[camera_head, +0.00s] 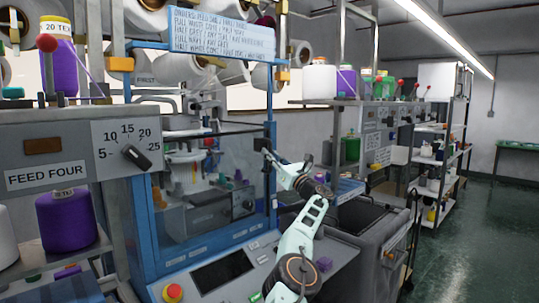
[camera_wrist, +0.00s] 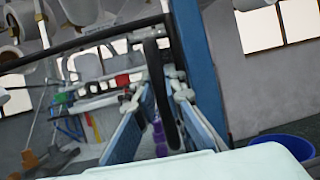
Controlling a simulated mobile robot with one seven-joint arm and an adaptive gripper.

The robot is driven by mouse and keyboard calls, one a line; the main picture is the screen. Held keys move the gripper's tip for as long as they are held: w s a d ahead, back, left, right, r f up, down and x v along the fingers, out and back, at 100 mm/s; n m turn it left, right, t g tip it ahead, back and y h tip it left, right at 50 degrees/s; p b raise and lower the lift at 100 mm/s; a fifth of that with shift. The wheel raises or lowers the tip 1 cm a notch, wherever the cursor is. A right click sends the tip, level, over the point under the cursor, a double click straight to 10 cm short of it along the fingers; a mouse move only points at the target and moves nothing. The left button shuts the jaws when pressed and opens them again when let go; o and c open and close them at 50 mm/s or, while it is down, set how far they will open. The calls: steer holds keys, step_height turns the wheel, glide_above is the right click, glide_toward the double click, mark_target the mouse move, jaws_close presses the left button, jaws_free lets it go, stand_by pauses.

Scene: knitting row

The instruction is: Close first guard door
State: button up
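My gripper (camera_head: 268,157) is at the door's right edge. In the wrist view its blue-padded fingers (camera_wrist: 165,120) are spread, with the handle's lower part between them. Contact with the handle cannot be told. Whether the door stands slightly open is unclear.
A control panel with a dark screen (camera_head: 222,270) and a red knob (camera_head: 172,292) lies below the door. A grey bin (camera_head: 370,235) stands to the right of my arm. A blue tub (camera_wrist: 283,147) shows at lower right. Open green floor (camera_head: 480,245) lies farther right.

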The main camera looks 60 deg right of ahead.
steer(key=shift+o, duration=1.1)
steer(key=shift+w+d+f, duration=0.1)
steer(key=shift+w, duration=0.1)
steer(key=shift+s, duration=0.15)
steer(key=shift+s+f, duration=0.2)
steer(key=shift+s, duration=0.4)
steer(key=v, duration=1)
steer(key=shift+s+a, duration=0.2)
steer(key=shift+a, duration=0.15)
steer(key=shift+f, duration=0.1)
